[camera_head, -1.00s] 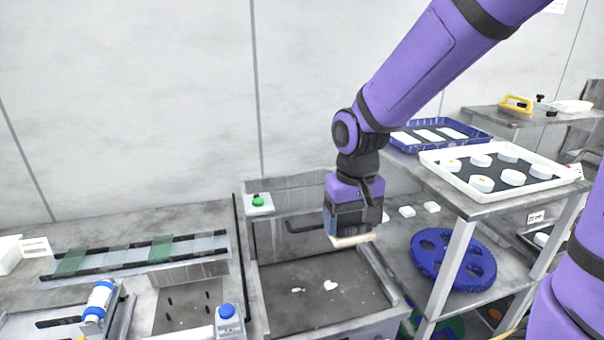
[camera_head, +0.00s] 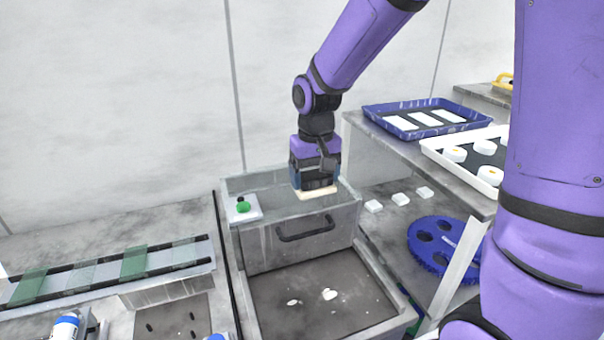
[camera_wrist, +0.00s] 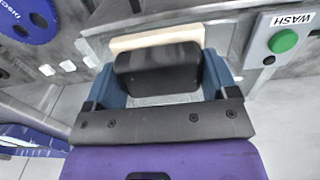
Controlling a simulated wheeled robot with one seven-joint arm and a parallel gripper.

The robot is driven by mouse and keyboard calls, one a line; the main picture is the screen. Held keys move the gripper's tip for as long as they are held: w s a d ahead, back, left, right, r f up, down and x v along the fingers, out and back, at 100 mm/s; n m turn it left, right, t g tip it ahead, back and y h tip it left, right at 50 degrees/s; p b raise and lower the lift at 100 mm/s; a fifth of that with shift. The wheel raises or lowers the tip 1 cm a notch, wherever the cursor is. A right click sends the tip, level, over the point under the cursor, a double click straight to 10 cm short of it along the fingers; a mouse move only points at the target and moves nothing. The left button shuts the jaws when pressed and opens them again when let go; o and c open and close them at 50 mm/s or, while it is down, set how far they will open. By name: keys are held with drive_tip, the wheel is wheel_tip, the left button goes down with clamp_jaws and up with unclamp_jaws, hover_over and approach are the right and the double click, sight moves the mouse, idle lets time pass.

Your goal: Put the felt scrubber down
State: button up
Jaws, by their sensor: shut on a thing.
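My gripper (camera_head: 315,178) is shut on the felt scrubber (camera_head: 318,193), pointing down. In the head view only the scrubber's cream pad shows below the fingers. In the wrist view my gripper (camera_wrist: 160,88) has its blue fingers on either side of the scrubber's dark grip, with the cream felt pad (camera_wrist: 135,43) beyond it. The scrubber appears over the rear part of the metal wash station (camera_head: 258,248), behind its handle. I cannot tell whether the pad touches anything below.
A green WASH button (camera_head: 243,205) sits left of the scrubber. Small white blocks (camera_head: 400,199) and a blue perforated disc (camera_head: 437,250) lie to the right. A blue tray (camera_head: 380,114) and a white tray (camera_head: 440,157) stand on the right shelf. The front basin floor (camera_head: 330,310) is mostly clear.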

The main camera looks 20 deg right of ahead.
drive_tip(key=w, duration=0.8)
drive_tip(key=shift+w+d+f, duration=0.1)
drive_tip(key=shift+d+f, duration=0.1)
drive_tip(key=shift+f, duration=1.95)
drive_tip(key=shift+f, duration=0.15)
drive_tip(key=o, duration=0.8)
wheel_tip(320, 180, up, 12)
drive_tip(key=shift+r, duration=0.25)
